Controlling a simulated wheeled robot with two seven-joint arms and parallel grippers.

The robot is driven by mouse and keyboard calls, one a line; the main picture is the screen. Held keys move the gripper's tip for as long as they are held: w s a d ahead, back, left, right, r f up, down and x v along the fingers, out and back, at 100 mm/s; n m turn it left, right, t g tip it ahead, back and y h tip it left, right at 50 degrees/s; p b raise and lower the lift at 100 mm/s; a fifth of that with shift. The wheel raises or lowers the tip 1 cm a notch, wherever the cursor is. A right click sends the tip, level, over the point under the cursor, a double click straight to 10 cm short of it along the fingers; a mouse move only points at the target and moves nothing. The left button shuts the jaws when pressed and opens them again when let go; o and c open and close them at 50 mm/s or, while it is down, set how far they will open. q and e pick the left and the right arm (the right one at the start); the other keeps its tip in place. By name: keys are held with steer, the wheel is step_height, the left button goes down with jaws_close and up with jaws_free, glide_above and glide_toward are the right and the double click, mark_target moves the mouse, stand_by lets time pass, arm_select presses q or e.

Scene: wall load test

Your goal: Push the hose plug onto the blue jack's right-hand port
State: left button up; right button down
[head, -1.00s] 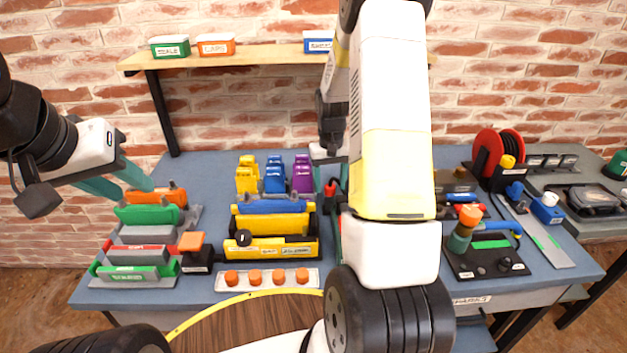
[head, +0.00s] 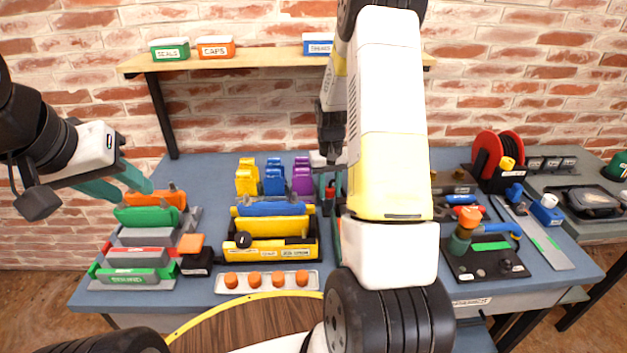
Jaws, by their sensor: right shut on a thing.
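My right gripper (head: 331,183) is at the back middle of the bench, partly hidden by my own right arm. It is shut on a small red and dark piece (head: 330,193), which may be the hose plug; its lower end is hard to make out.
A yellow tray (head: 270,252) and a white strip with orange caps (head: 231,281) lie in front of the units. A red hose reel (head: 489,158) and a black tool board (head: 487,266) are at the right. A shelf (head: 270,57) hangs behind.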

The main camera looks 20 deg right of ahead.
mark_target(329, 188)
step_height(329, 188, up, 10)
stand_by(0.4)
steer(key=s+a+r, duration=0.1)
steer(key=a, duration=0.3)
steer(key=s+a+r, duration=0.1)
steer(key=s+a, duration=0.1)
steer(key=a, duration=0.2)
steer(key=s+a+r, duration=0.2)
steer(key=a, duration=0.2)
steer(key=shift+s, duration=0.25)
steer(key=shift+f, duration=0.7)
steer(key=shift+f, duration=0.4)
steer(key=shift+f, duration=0.75)
steer(key=shift+f, duration=0.1)
